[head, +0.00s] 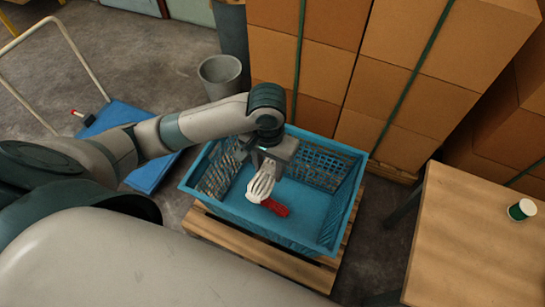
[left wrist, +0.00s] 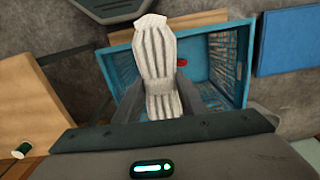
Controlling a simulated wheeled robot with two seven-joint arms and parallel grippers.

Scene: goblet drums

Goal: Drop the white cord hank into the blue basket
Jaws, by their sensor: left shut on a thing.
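The white cord hank (head: 263,182) is held in my left gripper (head: 268,163), above the blue basket (head: 235,216). In the left wrist view the hank (left wrist: 154,60) fills the space between the fingers of my left gripper (left wrist: 160,100), which is shut on it. The blue basket (left wrist: 205,100) lies behind and below the hank in that view. A red thing (head: 275,208) lies in the basket, partly hidden by the hank; a bit of it (left wrist: 181,62) also shows in the left wrist view. My right gripper is not in view.
The basket stands on a wooden pallet (head: 262,263). Stacked cardboard boxes (head: 300,60) rise close behind it. A wooden table (head: 470,245) with a green and white spool (head: 521,210) is at the right. A blue trolley (head: 150,172) and a grey bin (head: 220,76) are at the left.

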